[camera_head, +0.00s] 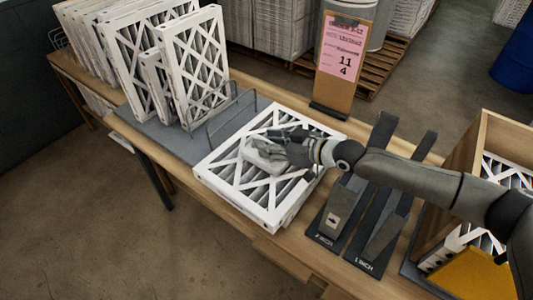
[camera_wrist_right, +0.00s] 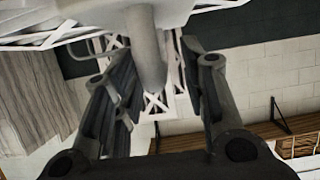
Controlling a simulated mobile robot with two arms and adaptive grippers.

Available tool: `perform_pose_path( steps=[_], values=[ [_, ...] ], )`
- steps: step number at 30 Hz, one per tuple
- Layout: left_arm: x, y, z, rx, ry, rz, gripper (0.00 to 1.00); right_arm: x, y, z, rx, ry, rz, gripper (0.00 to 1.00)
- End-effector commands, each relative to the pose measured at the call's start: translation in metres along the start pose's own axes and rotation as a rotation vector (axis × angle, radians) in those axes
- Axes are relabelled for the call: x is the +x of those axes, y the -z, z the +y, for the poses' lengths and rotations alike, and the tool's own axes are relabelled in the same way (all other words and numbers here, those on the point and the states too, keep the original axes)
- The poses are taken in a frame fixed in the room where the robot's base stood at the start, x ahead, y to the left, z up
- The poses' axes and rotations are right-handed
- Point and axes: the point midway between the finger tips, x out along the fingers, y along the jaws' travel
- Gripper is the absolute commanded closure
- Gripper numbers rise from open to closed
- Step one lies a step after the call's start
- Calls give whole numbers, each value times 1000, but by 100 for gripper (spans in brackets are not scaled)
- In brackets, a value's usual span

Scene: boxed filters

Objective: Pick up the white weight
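The white weight (camera_head: 260,155) rests on top of a white-framed filter (camera_head: 240,195) that lies flat on the bench. My right gripper (camera_head: 284,145) reaches in from the right and is at the weight, partly covering it. In the right wrist view, a pale rounded post of the weight (camera_wrist_right: 149,50) stands between the two fingers of my right gripper (camera_wrist_right: 157,75). The fingers are spread, with gaps showing beside the post, so the gripper looks open around it. My left gripper is not in view.
Several filters stand upright in a grey rack (camera_head: 170,135) at the left. A clipboard with a pink sheet (camera_head: 344,45) stands behind the flat filter. Two dark angled stands (camera_head: 335,215) are to its right. A wooden box (camera_head: 470,150) holds more filters at the far right.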

Motion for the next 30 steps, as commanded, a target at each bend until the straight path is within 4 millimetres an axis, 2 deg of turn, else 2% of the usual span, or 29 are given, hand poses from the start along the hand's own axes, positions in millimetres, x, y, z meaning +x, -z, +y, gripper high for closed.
perform_pose_path(
  steps=[1,4,12,21,30],
  values=[
    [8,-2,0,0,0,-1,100,9,-2,0,-1,0,2,61],
    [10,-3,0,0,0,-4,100,16,-2,1,-1,0,1,61],
    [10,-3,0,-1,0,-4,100,18,0,1,-1,-1,1,61],
    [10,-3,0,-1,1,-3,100,18,0,1,-2,-1,1,98],
    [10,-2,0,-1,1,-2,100,18,0,1,-2,-1,1,100]
  ],
)
